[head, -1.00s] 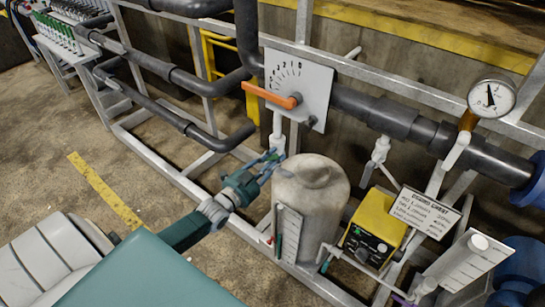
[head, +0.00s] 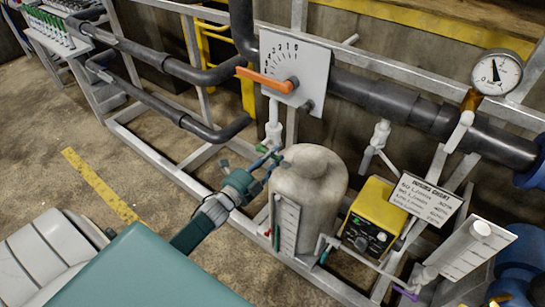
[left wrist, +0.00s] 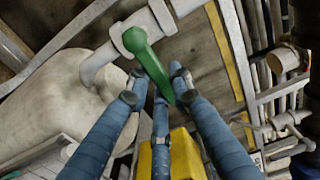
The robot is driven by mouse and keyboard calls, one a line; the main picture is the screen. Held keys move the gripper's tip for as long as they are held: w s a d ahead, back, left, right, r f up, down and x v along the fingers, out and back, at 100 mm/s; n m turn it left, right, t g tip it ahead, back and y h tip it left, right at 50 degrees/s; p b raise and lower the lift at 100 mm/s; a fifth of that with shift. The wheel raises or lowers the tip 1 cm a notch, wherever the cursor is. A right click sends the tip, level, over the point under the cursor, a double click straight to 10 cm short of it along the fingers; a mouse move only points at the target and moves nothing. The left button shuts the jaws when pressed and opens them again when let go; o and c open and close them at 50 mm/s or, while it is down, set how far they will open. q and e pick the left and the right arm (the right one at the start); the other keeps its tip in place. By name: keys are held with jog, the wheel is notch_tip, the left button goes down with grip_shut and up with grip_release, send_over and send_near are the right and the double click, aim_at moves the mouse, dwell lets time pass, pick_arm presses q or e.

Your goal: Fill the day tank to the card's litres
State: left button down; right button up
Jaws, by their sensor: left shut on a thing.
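The day tank appears to be the beige rounded vessel (head: 312,190), with a white level scale (head: 288,226) on its front. It also shows in the left wrist view (left wrist: 60,95). My left gripper (head: 270,160) is beside the tank's upper left, below the white pipe. In the left wrist view its blue fingers (left wrist: 160,85) are closed around a green valve lever (left wrist: 150,62), whose round hub sits on a pale pipe. The card (head: 426,198) is a white chart right of the tank; its figures are too small to read surely. My right gripper is not in view.
A dial plate (head: 297,72) with an orange lever (head: 264,79) stands above the tank. A yellow box (head: 370,218) with knobs is right of it. A pressure gauge (head: 496,72) and a white scale panel (head: 478,250) are at the right. Grey pipes and frame rails surround these.

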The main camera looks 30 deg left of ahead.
pick_arm(q)
jog(key=shift+f, duration=0.2)
dwell(0.3)
jog(key=c, duration=1.5)
grip_release()
jog(key=shift+r, duration=0.1)
jog(key=shift+s, duration=0.1)
jog(key=s, duration=0.8)
jog(key=s+a, duration=0.1)
jog(key=s, duration=0.2)
jog(key=shift+s, duration=0.4)
